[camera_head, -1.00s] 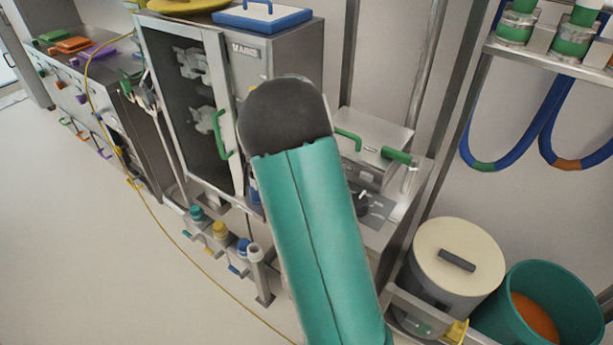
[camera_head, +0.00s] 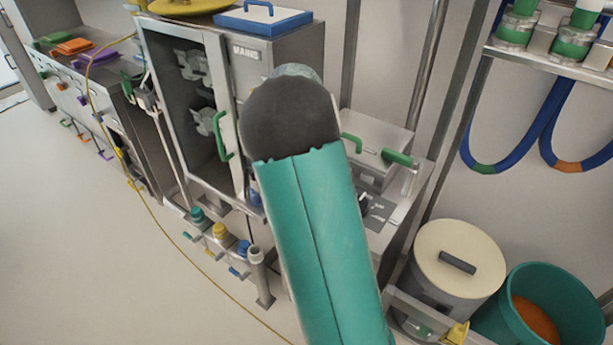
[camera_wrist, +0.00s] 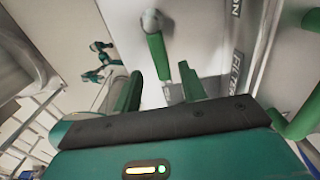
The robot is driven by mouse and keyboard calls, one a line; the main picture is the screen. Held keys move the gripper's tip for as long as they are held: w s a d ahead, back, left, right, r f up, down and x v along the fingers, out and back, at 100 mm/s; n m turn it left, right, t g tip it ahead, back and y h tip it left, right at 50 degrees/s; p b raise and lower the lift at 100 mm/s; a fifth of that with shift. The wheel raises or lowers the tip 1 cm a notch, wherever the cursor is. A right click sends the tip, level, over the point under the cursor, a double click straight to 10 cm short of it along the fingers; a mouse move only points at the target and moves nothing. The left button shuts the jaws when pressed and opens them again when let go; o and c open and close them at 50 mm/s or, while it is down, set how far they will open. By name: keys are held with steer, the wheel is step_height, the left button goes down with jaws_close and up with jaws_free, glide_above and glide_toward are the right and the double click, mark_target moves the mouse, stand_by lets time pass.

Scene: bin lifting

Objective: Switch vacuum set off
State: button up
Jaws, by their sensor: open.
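The vacuum set is probably the steel unit (camera_head: 377,140) with green handles, right of the open cabinet in the head view. My teal arm covers part of its left side. In the wrist view, a green lever (camera_wrist: 158,56) hangs from a round grey pivot on a pale panel (camera_wrist: 205,30). My gripper (camera_wrist: 162,91) is open, with its two green fingers spread apart. The lever shows between the fingers in the picture; I see no clear contact. The head view hides my gripper behind the arm.
A steel cabinet (camera_head: 245,85) stands open at left. Coloured valves (camera_head: 222,232) stand low in front. A lidded bin (camera_head: 460,250) and a teal bucket (camera_head: 555,305) are at right. A thick green bar (camera_wrist: 300,115) is close to my right finger. Open floor (camera_head: 75,240) is at left.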

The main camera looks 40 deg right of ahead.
step_height(320, 180, up, 9)
steer(key=shift+r, duration=0.15)
stand_by(0.5)
